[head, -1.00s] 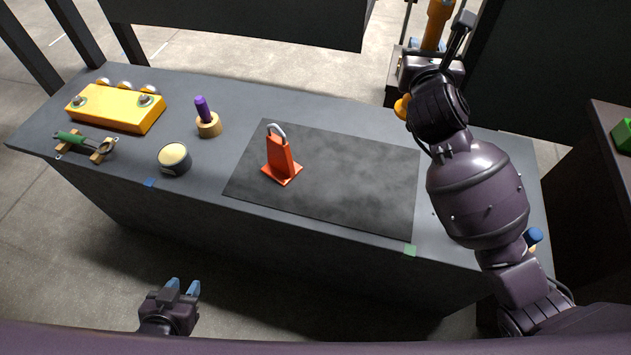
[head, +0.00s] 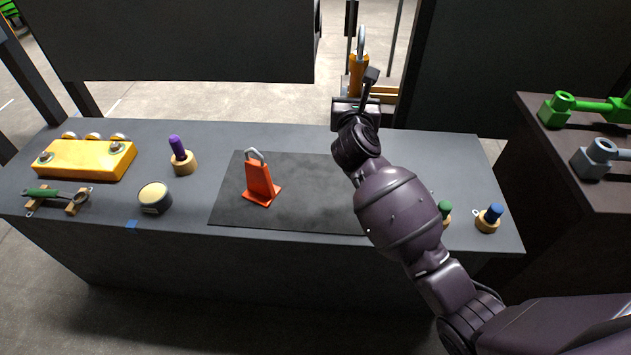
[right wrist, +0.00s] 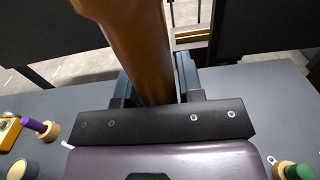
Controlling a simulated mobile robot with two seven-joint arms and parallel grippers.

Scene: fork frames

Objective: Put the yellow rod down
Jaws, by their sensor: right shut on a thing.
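The yellow rod (head: 358,72) shows upright in the head view, with a grey loop at its top. It rises beyond my right gripper (head: 357,103), which is raised over the far side of the table. In the right wrist view my right gripper (right wrist: 157,88) is shut on the rod (right wrist: 150,50), which looks orange-brown there and runs up out of the picture. The rod's lower end is hidden. My left gripper is out of view.
A yellow box (head: 85,160), a purple-handled peg (head: 180,155) and a round tin (head: 155,197) stand left. Green (head: 445,212) and blue (head: 489,216) pegs stand right.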

